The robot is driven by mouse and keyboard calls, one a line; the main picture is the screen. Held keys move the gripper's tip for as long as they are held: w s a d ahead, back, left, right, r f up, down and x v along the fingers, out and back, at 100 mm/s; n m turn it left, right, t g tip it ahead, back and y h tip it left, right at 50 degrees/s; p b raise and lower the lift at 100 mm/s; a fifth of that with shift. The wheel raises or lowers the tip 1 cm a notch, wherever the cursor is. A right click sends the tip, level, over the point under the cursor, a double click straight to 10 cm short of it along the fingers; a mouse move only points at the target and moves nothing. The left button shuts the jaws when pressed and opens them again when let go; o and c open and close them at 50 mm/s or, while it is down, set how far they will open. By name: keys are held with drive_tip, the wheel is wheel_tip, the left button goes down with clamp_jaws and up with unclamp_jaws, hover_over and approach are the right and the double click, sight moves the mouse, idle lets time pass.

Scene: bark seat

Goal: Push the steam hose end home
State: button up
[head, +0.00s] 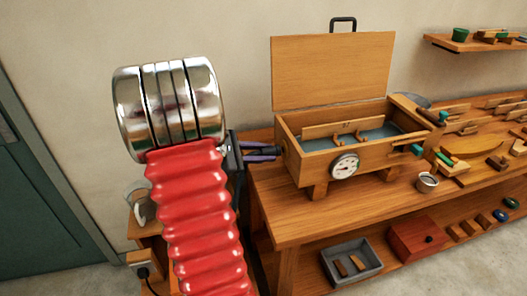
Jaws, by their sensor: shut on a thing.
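My gripper (264,152) shows just right of my red ribbed arm, with purple-grey fingers shut on the dark hose end (275,152). The hose end points right, at the left end wall of the wooden steam box (310,167). Its tip meets or nearly meets that wall; I cannot tell how deep it sits in any opening. The box lid (330,70) stands open, and a round dial (345,167) is on the box front. Much of the hose behind the gripper is hidden by my arm.
The box stands on a wooden bench (290,222) with a metal cup (427,182) and several tools to the right. A grey tray (352,264) and a red box (416,239) lie on the lower shelf. A pale kettle-like vessel (141,204) is at lower left.

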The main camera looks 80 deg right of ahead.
drive_tip(key=shift+s+d, duration=0.3)
drive_tip(key=shift+s, duration=0.2)
idle(0.6)
drive_tip(key=o, duration=1.2)
drive_tip(key=shift+c, duration=0.2)
drive_tip(key=shift+w, duration=0.1)
drive_tip(key=v, duration=1.3)
drive_tip(key=shift+w+a, duration=0.2)
drive_tip(key=shift+a, duration=0.05)
drive_tip(key=shift+r, duration=0.15)
